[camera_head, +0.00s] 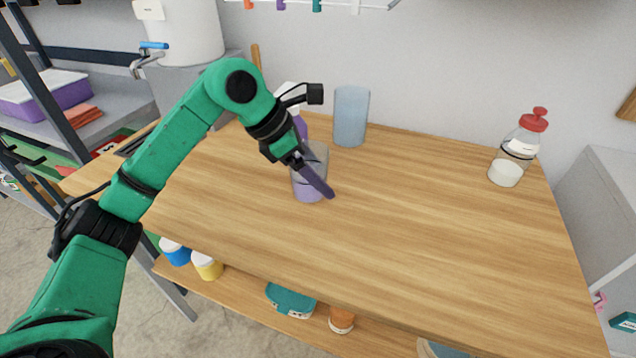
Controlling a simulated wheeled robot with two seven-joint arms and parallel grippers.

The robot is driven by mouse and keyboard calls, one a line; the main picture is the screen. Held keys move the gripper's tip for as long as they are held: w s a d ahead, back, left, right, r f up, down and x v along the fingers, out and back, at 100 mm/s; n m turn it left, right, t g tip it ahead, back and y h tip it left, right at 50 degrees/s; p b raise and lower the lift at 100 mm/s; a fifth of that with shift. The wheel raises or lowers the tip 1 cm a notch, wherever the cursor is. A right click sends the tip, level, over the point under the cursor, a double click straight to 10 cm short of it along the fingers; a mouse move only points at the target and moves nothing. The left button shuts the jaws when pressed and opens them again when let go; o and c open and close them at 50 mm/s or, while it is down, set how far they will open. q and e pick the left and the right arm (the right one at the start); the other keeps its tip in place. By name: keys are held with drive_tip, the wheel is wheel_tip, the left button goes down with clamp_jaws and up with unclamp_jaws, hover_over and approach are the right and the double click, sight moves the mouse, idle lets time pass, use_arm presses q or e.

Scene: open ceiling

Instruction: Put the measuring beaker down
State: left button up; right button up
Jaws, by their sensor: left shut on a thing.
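The measuring beaker (308,188) is a clear vessel with a purple lower part, at the middle left of the wooden table (430,220). It looks upright, and I cannot tell whether its base touches the tabletop. My left gripper (316,176) reaches in from the left and is shut on the beaker at its upper part. The purple finger lies across the beaker's front and hides part of it. My right gripper is not in view.
A blue-grey tumbler (351,117) stands behind the beaker. A purple bottle (300,125) is partly hidden behind my gripper. A red-capped bottle (506,172) stands at the far right. The tabletop's middle and front are clear. A lower shelf (240,290) holds several items.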

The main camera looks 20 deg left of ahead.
use_arm(q)
drive_tip(key=shift+f, duration=1.1)
drive_tip(key=shift+f, duration=0.1)
drive_tip(key=o, duration=1.2)
